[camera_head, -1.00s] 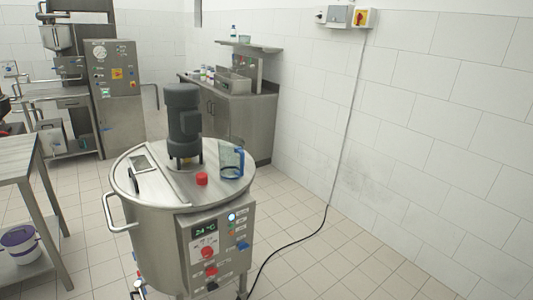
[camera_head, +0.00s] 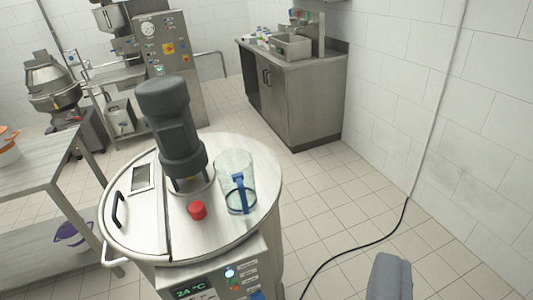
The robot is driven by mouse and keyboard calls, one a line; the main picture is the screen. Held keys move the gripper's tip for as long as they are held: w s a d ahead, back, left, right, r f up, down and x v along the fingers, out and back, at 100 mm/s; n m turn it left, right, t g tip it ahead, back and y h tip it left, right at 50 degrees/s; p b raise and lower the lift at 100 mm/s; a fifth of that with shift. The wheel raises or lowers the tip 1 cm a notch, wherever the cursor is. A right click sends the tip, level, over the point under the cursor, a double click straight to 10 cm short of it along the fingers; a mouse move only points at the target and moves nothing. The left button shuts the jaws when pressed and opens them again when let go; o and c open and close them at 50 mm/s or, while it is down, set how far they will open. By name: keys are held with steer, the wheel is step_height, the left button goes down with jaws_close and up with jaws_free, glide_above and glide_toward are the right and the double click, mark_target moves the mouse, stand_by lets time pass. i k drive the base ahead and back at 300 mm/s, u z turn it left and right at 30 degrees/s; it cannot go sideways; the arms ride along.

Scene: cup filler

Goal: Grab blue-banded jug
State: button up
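The blue-banded jug (camera_head: 235,169) is clear, with a blue handle and a blue band low on its body. It stands upright on the round steel lid of the tank (camera_head: 250,222), just right of the dark grey motor. Its handle faces toward me. A grey rounded part at the bottom right edge looks like a piece of my gripper (camera_head: 390,277). It is apart from the jug, lower and to the right in the picture. Its fingertips cannot be made out, and nothing is seen held.
The tall motor (camera_head: 170,120) stands close left of the jug, with a red knob (camera_head: 197,210) in front. A steel table (camera_head: 45,175) is at the left. A sink cabinet (camera_head: 300,95) stands behind. A black cable (camera_head: 350,252) crosses the floor at right.

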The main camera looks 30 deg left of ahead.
mark_target(233, 168)
steer(key=u, duration=0.3)
steer(key=i, duration=1.05)
steer(key=u, duration=0.6)
